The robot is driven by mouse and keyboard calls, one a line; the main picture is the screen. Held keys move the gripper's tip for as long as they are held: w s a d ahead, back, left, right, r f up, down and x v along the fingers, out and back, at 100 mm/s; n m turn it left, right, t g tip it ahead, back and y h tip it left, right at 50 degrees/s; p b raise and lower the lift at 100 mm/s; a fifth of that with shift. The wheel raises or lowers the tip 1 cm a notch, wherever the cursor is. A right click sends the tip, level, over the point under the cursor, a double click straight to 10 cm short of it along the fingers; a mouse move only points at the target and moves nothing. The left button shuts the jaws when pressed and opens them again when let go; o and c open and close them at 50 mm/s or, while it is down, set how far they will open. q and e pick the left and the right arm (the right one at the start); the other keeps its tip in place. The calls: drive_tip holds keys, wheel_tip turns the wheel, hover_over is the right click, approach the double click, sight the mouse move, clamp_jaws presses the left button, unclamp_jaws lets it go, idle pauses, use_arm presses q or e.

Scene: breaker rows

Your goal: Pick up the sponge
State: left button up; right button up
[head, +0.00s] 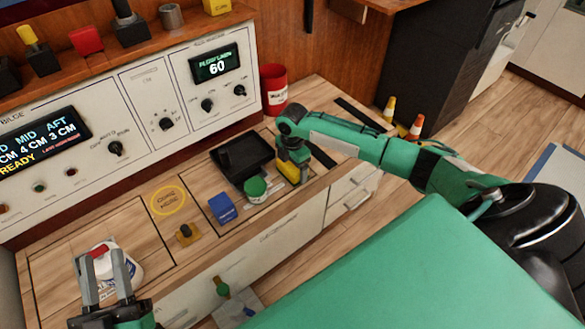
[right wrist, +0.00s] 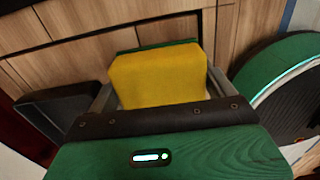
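The yellow sponge (right wrist: 158,76) fills the space between the fingers of my right gripper (right wrist: 160,82) in the right wrist view, with no clear gap at either side. A thin green layer shows at its far edge. In the head view the sponge (head: 291,172) shows under my right gripper (head: 293,167), beside the green-lidded container; whether it touches the counter is hard to tell. My left gripper (head: 104,262) is open at the lower left, its fingers in front of a white bottle with a red cap (head: 108,265).
A red can (head: 274,88) stands by the control panel (head: 140,98). Counter around the yellow ring (head: 168,200) is mostly clear.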

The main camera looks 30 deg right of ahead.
drive_tip(key=shift+r, duration=0.15)
drive_tip(key=shift+r, duration=0.2)
wheel_tip(320, 180, up, 5)
drive_tip(key=shift+f+p, duration=0.15)
drive_tip(key=shift+p, duration=0.75)
use_arm(q)
drive_tip(key=s+f+g+y+p, duration=0.2)
drive_tip(key=s+f+g+p, duration=0.1)
drive_tip(key=f+g, duration=0.8)
drive_tip(key=shift+s+d+f+m+g+p, duration=0.3)
drive_tip(key=shift+s+f, duration=0.6)
drive_tip(key=shift+f, duration=1.15)
use_arm(e)
wheel_tip(320, 180, up, 15)
drive_tip(key=shift+f, duration=0.15)
use_arm(q)
drive_tip(key=shift+a, duration=0.1)
use_arm(e)
drive_tip(key=shift+o, duration=0.5)
